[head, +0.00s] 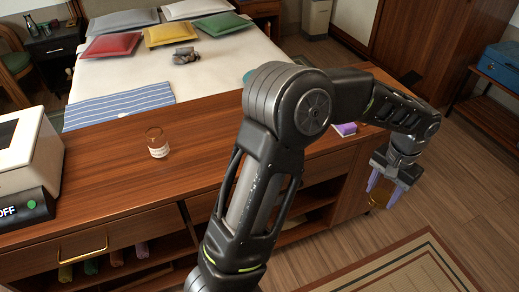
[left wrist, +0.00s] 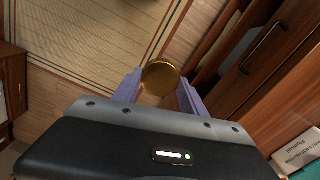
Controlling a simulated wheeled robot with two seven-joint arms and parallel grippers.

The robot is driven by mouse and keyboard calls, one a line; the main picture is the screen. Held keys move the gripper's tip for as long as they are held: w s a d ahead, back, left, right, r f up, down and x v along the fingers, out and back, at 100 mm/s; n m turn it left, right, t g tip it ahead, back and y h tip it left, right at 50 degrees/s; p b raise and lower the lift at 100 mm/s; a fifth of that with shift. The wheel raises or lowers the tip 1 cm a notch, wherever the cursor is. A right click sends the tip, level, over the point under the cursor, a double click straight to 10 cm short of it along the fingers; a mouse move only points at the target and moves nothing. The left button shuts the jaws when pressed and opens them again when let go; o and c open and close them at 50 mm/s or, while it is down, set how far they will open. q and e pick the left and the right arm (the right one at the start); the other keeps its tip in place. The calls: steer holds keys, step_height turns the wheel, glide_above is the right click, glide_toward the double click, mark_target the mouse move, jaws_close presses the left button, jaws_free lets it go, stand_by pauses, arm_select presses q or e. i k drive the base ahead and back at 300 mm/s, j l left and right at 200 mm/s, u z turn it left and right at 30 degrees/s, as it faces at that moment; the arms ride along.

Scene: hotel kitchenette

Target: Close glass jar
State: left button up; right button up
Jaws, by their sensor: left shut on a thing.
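The glass jar (head: 157,143) stands upright on the wooden counter, left of my arm in the head view. It has a pale label and an amber tint, and no lid shows on it. My left gripper (head: 385,188) is far to the right of the jar, past the counter's right end and over the floor. Its purple fingers are shut on a round gold lid (left wrist: 161,78), which shows between the fingertips in the left wrist view. In the head view the lid is small and partly hidden by the fingers. My right gripper is in neither view.
The wooden counter (head: 110,180) is clear around the jar. A white and black appliance (head: 30,150) stands at its left end. A small purple object (head: 345,129) lies near my arm. A bed (head: 225,70) is behind the counter. Drawers and open shelves are below.

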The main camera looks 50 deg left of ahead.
mark_target(157, 144)
steer(key=u, duration=3.05)
